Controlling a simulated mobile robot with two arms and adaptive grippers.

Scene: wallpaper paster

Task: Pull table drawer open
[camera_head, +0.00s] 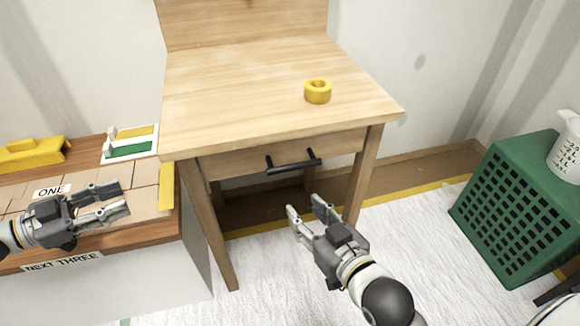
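The wooden table (250,85) stands in the middle of the view. Its drawer (230,163) is in the front, below the top, and looks closed. A black bar handle (293,164) is on the drawer front. My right gripper (304,207) is open and empty, below and in front of the handle, apart from it in the picture. My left gripper (124,198) is open and empty over the low bench at the left, well away from the drawer.
A yellow ring (318,94) lies on the tabletop. At the left, a low bench (150,233) holds a yellow tool (33,151) and a white tray (131,144). A green perforated crate (520,205) stands at the right with a white jug (567,148) on it. The floor before the table is clear.

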